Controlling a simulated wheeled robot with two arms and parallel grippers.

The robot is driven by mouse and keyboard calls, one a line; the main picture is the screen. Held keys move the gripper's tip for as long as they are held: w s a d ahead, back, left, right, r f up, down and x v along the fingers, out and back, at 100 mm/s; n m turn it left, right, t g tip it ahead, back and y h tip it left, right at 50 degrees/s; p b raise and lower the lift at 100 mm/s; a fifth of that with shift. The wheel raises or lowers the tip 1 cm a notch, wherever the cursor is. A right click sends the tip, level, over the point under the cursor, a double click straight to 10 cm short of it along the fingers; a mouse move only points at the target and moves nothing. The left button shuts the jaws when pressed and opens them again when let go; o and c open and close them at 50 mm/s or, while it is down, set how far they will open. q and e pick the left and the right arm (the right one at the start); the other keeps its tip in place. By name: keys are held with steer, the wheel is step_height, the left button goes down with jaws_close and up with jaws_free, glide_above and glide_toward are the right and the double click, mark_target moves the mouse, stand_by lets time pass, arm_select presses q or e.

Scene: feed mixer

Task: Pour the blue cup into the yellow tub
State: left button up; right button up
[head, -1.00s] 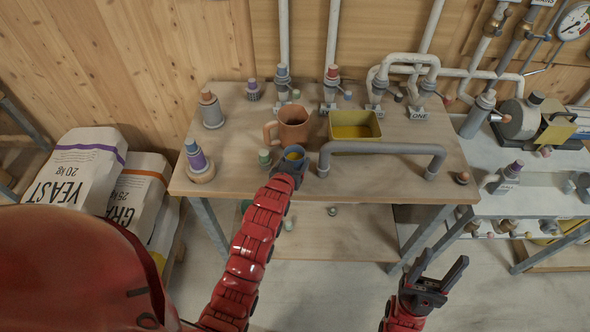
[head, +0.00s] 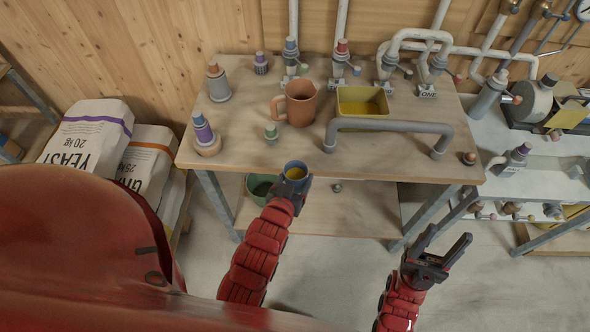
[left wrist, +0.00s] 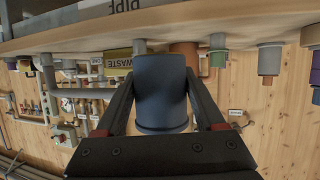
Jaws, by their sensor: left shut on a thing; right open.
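The blue cup (head: 296,170) has yellow content inside and is held in front of the table's front edge. My left gripper (head: 292,184) is shut on it; the left wrist view shows the cup (left wrist: 160,90) between both fingers. The yellow tub (head: 362,106) stands on the table behind the grey bent pipe, up and right of the cup. In the left wrist view a yellow patch marked WASTE (left wrist: 118,58) shows beside the cup, partly hidden. My right gripper (head: 449,245) is open and empty, right of the table's front.
A grey bent pipe (head: 395,126) arches between the cup and the tub. A brown mug (head: 300,103) stands left of the tub. A green bowl (head: 258,187) is on the lower shelf. Valves line the back.

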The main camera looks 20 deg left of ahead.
arm_select(q)
steer(key=w+d+r, duration=0.7)
steer(key=w+r, duration=0.1)
steer(key=r, duration=0.2)
steer(key=w+d+r, duration=0.7)
steer(key=w+r, duration=0.1)
steer(key=r, duration=0.3)
steer(key=shift+d+r+p, duration=0.2)
steer(key=shift+d+p, duration=0.1)
steer(key=shift+d, duration=0.05)
